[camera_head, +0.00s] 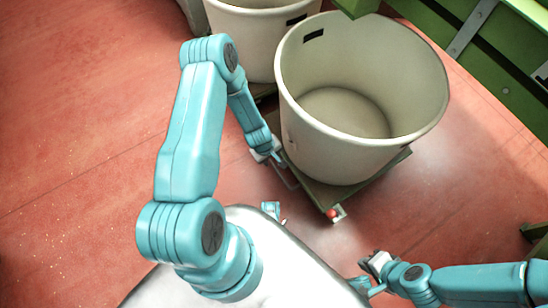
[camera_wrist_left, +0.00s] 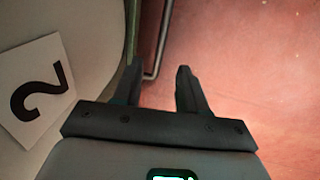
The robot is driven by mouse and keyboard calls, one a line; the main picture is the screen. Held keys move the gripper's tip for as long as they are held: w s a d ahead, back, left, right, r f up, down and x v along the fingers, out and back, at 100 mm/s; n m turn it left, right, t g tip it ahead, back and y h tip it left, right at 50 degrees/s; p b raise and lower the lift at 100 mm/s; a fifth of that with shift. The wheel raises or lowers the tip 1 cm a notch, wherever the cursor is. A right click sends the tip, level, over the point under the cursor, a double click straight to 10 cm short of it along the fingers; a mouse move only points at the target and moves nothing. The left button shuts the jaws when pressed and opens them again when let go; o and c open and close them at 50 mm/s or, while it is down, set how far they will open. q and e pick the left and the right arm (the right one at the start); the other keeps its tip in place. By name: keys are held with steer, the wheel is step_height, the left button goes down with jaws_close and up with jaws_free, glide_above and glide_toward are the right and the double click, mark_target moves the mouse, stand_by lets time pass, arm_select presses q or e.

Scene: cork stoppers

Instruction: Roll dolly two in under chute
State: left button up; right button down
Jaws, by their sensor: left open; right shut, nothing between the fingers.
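A large cream tub (camera_head: 365,160) stands on a green dolly (camera_head: 322,196); its inside looks empty. In the left wrist view, a placard with a 2 (camera_wrist_left: 32,95) is on the pale wall at left. My left gripper (camera_head: 279,160) is open beside the dolly's left side, by a thin metal handle (camera_head: 291,178). In the left wrist view, the handle (camera_wrist_left: 161,45) shows bent between the open fingers (camera_wrist_left: 159,82), with no clear grip. My right gripper (camera_head: 370,262) is shut and empty, low on the right, apart from the dolly. I cannot tell which part is the chute.
A second cream tub (camera_head: 245,42) stands close behind at upper left. A green structure (camera_head: 440,30) runs along the upper right, and a green part (camera_head: 357,6) overhangs the tub's far rim. A red knob (camera_head: 332,213) sits at the dolly's near corner. Red floor is clear at left.

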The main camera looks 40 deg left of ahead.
arm_select(q)
steer(key=r, duration=0.2)
steer(key=s+r+p, duration=0.1)
steer(key=r, duration=0.1)
steer(key=shift+a+r, duration=0.15)
steer(key=shift+r, duration=0.15)
steer(key=shift+w, duration=0.1)
steer(key=s+d+r+m+h, duration=0.1)
steer(key=d+r+m, duration=0.25)
steer(key=d, duration=0.45)
steer(key=s+d+r+m+h, duration=0.1)
steer(key=s+d+r+m, duration=0.2)
steer(key=d, duration=0.5)
steer(key=s+d+r+m+g+h, duration=0.1)
steer(key=s+d+r+m+g, duration=0.1)
steer(key=s+d+m, duration=0.25)
step_height(320, 180, up, 26)
steer(key=m+p, duration=0.1)
steer(key=p, duration=2.5)
steer(key=shift+s+a+r+m+p, duration=0.15)
steer(key=shift+s+a+m+p, duration=0.15)
steer(key=shift+s+m+p, duration=0.15)
steer(key=shift+s, duration=0.15)
